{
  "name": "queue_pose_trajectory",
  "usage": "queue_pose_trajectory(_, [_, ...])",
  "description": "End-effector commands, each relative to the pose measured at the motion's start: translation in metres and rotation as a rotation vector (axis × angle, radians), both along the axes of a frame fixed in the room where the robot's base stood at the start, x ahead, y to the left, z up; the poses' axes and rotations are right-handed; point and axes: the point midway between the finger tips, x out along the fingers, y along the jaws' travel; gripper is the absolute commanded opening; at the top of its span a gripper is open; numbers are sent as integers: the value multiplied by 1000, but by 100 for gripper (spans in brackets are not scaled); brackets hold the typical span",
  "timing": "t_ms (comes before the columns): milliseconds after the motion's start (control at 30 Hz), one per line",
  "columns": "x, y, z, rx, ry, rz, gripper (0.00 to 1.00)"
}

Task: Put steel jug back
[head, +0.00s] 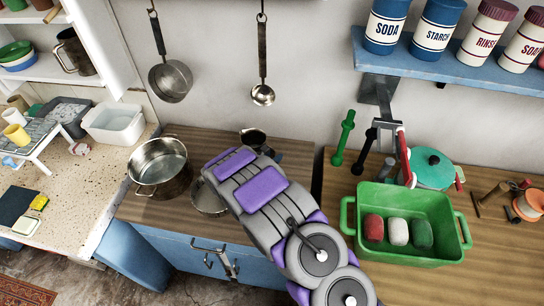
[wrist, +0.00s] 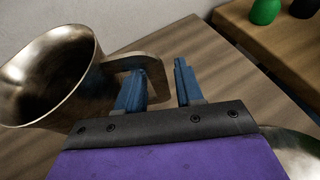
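The steel jug (wrist: 48,72) shows large at the left of the wrist view, a metal vessel with a wide rim and a squared handle. In the head view a dark metal vessel (head: 253,137), apparently the same jug, stands on the wooden counter, partly hidden behind my arm. My gripper (wrist: 157,78) is open in the wrist view. Its two blue fingers stand apart, with the outer part of the jug's handle (wrist: 151,64) between them. A gap shows between the handle and the right finger. In the head view my arm hides most of the gripper.
A two-handled pot (head: 160,165) stands left of the jug, and a metal lid or pan (head: 207,200) lies partly under my arm. A green tub (head: 408,258) with coloured blocks is at right. A ladle (head: 263,95) and saucepan (head: 170,82) hang above. Another metal jug (head: 72,52) is on the left shelf.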

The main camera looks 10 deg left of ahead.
Motion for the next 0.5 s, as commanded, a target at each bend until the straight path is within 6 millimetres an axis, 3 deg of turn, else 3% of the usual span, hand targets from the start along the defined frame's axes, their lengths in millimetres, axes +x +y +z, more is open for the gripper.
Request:
queue_pose_trajectory(233, [-13,6,7,-2,1,4,36])
queue_pose_trajectory(500, [-60,22,29,-1,-1,4,36])
